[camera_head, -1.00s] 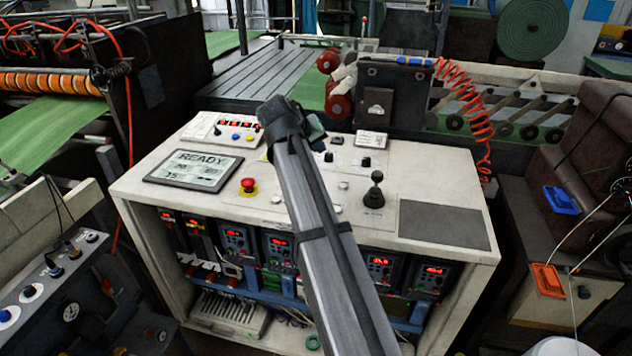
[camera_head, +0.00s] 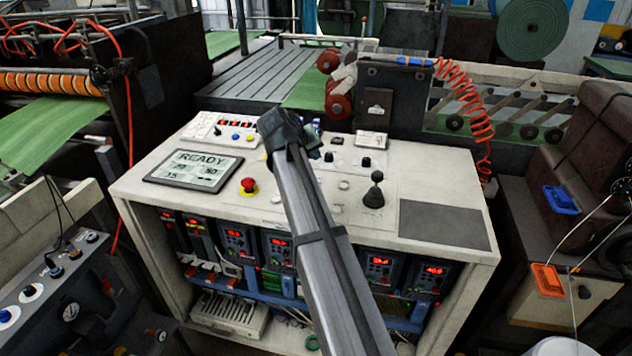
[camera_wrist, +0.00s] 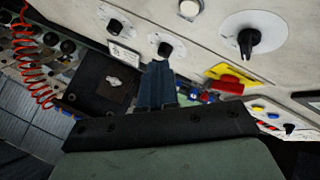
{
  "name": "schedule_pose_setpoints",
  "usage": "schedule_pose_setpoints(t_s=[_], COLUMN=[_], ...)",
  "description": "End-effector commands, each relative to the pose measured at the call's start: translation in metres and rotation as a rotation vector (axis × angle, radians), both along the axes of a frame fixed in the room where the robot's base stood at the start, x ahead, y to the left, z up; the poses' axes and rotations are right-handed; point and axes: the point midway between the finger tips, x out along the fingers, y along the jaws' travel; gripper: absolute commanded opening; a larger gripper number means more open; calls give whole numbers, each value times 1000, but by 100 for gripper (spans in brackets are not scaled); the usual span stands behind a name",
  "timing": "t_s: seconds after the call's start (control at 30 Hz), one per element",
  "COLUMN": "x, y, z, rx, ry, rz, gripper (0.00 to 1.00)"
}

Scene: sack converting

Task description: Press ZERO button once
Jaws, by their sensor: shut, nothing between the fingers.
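A small counter box (camera_head: 208,130) with red digits and a row of coloured buttons stands at the back left of the console top. Its button labels are too small to read, so I cannot tell which is ZERO. It also shows at the right edge of the wrist view (camera_wrist: 272,112). My gripper is above the console, right of the box; its fingertips are hidden behind my wrist in the head view. In the wrist view my gripper (camera_wrist: 160,68) shows its fingers together and empty, apart from the counter box.
A READY screen (camera_head: 193,170) and a red emergency stop (camera_head: 249,185) lie left of my arm. Black knobs (camera_head: 366,162) and a joystick (camera_head: 374,190) stand to its right. A dark machine block (camera_head: 385,100) rises behind. The grey pad (camera_head: 445,224) is clear.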

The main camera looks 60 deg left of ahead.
Motion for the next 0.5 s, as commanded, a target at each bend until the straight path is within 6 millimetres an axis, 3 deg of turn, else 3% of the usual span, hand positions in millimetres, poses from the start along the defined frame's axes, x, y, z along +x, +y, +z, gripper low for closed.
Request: schedule_pose_setpoints(t_s=[0.3, 0.5], x=[0, 0], y=[0, 0], z=[-38, -51], rx=[-2, 0], ry=[-1, -2], rz=[0, 1], gripper=[0, 0])
